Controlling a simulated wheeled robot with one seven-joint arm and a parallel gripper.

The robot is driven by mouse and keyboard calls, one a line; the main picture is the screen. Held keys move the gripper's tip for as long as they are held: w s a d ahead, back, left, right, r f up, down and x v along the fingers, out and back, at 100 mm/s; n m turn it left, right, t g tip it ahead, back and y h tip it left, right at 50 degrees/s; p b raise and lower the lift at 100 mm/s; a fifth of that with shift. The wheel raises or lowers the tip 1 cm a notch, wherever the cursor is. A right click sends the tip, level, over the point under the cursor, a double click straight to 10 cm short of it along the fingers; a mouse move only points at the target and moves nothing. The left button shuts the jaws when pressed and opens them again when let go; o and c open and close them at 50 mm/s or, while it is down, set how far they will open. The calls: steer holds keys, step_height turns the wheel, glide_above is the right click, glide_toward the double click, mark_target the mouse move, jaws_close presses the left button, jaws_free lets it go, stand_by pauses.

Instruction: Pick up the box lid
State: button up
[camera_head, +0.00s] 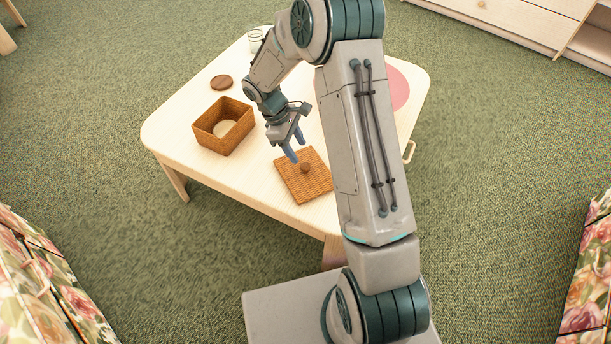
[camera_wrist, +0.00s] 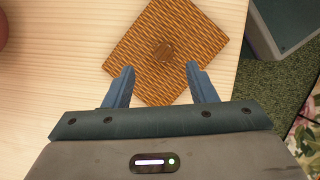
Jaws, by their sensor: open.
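My gripper (camera_head: 297,146) is open and empty, tilted down just above the lid's far side. Its two blue fingers (camera_wrist: 160,68) are apart. The open wicker box (camera_head: 207,139) stands to the left with something pale and round inside.
The table (camera_head: 172,122) has rounded corners. A brown round disc (camera_head: 221,82) and a clear glass (camera_head: 255,36) stand toward the back left. A pink round mat (camera_head: 397,88) lies at the right, partly behind my arm. Floral seats (camera_head: 40,280) stand at the front left.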

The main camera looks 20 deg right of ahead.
mark_target(305, 165)
steer(key=b+x, duration=0.2)
steer(key=x, duration=0.4)
steer(key=shift+s+a+f+b, duration=0.1)
steer(key=shift+s+f+b, duration=0.15)
steer(key=shift+b, duration=0.15)
steer(key=shift+r, duration=0.1)
jaws_close()
